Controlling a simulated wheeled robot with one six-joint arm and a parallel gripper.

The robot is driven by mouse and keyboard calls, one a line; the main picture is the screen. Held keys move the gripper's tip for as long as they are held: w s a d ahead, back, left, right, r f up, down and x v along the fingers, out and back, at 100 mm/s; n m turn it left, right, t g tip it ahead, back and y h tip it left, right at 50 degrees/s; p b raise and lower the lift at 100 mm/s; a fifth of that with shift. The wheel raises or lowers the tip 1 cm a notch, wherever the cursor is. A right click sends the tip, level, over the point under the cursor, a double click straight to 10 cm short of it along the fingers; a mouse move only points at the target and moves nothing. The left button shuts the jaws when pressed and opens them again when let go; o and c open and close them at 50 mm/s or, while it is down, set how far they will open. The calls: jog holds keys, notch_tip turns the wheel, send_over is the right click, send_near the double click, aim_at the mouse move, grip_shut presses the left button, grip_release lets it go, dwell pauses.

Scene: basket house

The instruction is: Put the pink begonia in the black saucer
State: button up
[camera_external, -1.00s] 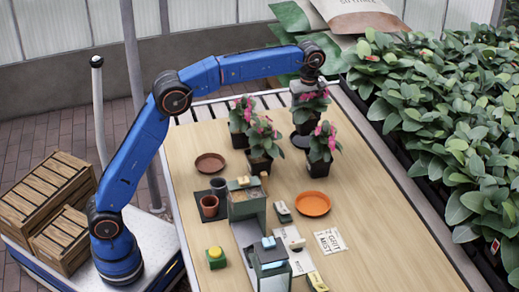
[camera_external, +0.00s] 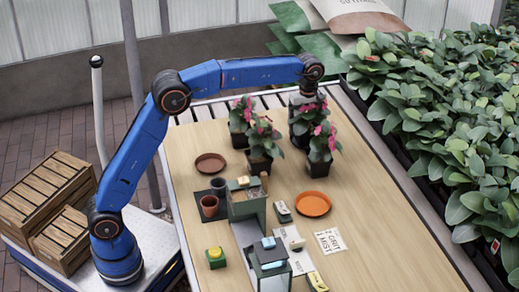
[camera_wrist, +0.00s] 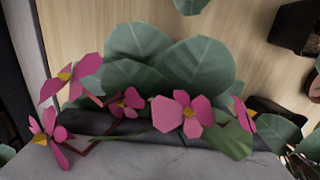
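My gripper (camera_external: 305,92) is at the far right of the table, directly over a begonia (camera_external: 301,118) with pink flowers and a dark pot. Its fingertips are hidden by my wrist and the leaves. The begonia's pink flowers and broad green leaves (camera_wrist: 170,75) fill the middle of the wrist view, close against my gripper. The pot is low, where the black saucer showed earlier; the saucer is now hidden behind the plants, so I cannot tell whether the pot touches it. Other pink-flowered begonias stand close by at left (camera_external: 240,120), in front (camera_external: 262,145) and right (camera_external: 320,150).
A brown saucer (camera_external: 210,163) and an orange saucer (camera_external: 313,204) lie on the table. Small pots (camera_external: 209,206), green boxes (camera_external: 246,205) and cards (camera_external: 330,241) occupy the front middle. Dense leafy plants (camera_external: 440,130) border the right edge. The table's right front is clear.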

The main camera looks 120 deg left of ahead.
aim_at(306, 128)
notch_tip(306, 128, up, 12)
dwell(0.8)
jog(key=shift+r, duration=0.1)
